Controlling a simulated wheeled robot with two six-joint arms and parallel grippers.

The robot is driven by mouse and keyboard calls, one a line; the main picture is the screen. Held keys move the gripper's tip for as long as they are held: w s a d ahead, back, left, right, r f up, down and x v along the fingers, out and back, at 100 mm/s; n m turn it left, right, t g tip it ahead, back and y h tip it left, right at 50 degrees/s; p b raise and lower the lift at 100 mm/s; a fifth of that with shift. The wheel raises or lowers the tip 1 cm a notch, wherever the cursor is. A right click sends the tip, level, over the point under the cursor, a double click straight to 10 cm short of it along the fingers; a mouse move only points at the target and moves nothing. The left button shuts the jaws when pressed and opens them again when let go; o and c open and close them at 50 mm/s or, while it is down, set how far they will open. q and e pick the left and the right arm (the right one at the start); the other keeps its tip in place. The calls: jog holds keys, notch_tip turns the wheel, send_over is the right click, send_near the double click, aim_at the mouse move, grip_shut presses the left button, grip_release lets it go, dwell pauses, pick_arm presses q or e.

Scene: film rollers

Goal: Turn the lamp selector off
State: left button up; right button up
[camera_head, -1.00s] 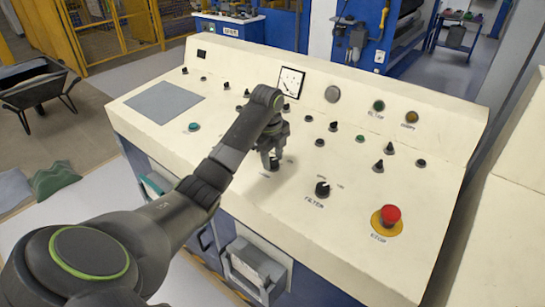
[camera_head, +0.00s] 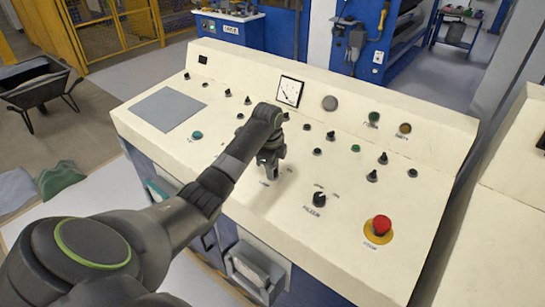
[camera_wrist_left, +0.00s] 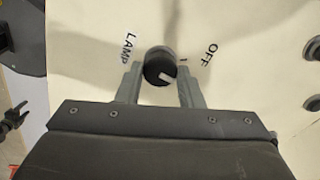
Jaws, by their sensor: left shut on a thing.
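The lamp selector (camera_wrist_left: 155,66) is a round black knob on the cream panel, in the middle of the left wrist view. A white mark shows on its lower right side. The word LAMP (camera_wrist_left: 130,49) is printed to its left and OFF (camera_wrist_left: 211,53) to its right. My left gripper (camera_head: 270,174) reaches down to the panel, and its two grey fingers stand on either side of the knob, shut on it. In the head view the gripper hides the knob. My right gripper is not in view.
Several small knobs and a gauge (camera_head: 290,91) lie behind. A flat grey plate (camera_head: 167,109) is at the left.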

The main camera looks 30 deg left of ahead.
pick_arm(q)
jog(key=n+p, duration=0.4)
jog(key=p, duration=0.1)
jog(key=shift+r, duration=0.3)
jog(key=shift+w+f+n+p, duration=0.1)
jog(key=shift+f+n+p, duration=0.1)
jog(key=shift+n+p, duration=1.25)
jog(key=shift+n, duration=0.35)
jog(key=o, duration=1)
jog(key=shift+c, duration=0.2)
notch_tip(320, 180, up, 17)
jog(key=s+b, duration=0.1)
jog(key=s, duration=0.1)
jog(key=shift+a+r, duration=0.15)
